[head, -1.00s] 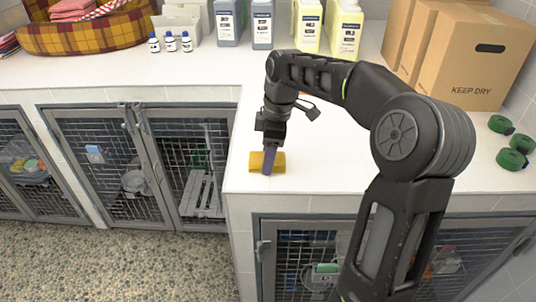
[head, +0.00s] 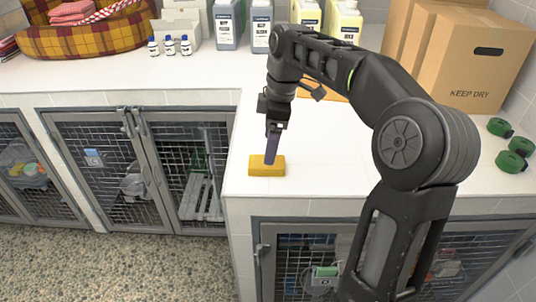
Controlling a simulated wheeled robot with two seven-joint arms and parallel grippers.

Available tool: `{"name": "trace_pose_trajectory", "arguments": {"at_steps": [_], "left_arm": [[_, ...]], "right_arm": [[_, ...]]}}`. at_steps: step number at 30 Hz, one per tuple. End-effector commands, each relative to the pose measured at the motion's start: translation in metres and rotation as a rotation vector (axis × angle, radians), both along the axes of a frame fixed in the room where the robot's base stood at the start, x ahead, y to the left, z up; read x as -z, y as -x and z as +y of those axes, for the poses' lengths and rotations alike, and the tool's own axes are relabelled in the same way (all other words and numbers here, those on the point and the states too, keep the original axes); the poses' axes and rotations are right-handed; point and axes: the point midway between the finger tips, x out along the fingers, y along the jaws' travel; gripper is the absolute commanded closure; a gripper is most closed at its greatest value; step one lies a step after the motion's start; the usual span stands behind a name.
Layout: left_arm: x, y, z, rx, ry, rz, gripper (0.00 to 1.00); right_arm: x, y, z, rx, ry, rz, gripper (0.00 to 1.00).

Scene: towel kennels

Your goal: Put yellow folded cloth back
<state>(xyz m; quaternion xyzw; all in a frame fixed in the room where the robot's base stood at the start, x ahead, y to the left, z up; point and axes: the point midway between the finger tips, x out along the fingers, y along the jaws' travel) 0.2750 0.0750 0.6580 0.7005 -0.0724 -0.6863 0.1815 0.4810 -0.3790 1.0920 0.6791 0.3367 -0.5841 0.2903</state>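The yellow folded cloth (head: 264,170) is a small block-shaped bundle lying on the white counter, close to its front left corner. My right gripper (head: 270,161) points down from above, and its purple fingertips overlap the top of the cloth in the picture. I see the fingers edge-on as one strip, so I cannot tell if they are apart or touching the cloth. My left gripper is not in view.
An orange flat thing (head: 337,89) is mostly hidden behind my arm. Bottles (head: 227,25), small vials (head: 170,46), a plaid pet bed (head: 95,36) and cardboard boxes (head: 470,60) stand at the back. Green rolls (head: 511,161) lie at right. Mesh-door kennels (head: 100,160) are below.

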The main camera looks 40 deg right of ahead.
Motion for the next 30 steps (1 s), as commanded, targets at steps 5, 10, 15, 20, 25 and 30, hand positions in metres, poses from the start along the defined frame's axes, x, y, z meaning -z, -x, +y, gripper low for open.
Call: {"name": "trace_pose_trajectory", "arguments": {"at_steps": [5, 10, 15, 20, 25, 30], "left_arm": [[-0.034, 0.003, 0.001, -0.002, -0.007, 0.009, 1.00], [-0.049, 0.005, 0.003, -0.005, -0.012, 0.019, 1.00], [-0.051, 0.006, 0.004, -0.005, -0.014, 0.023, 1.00], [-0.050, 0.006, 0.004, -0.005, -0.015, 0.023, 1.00], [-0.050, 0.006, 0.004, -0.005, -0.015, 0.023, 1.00], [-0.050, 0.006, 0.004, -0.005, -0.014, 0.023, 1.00]], "right_arm": [[-0.045, 0.003, -0.004, 0.001, -0.001, 0.000, 0.23], [-0.061, 0.005, -0.007, 0.001, -0.001, 0.001, 0.23], [-0.065, 0.006, -0.007, 0.000, -0.001, 0.001, 0.23], [-0.064, 0.006, -0.008, 0.000, -0.001, 0.001, 0.23], [-0.064, 0.006, -0.008, 0.000, -0.001, 0.001, 0.23], [-0.064, 0.006, -0.008, 0.001, -0.001, 0.001, 0.23]]}}
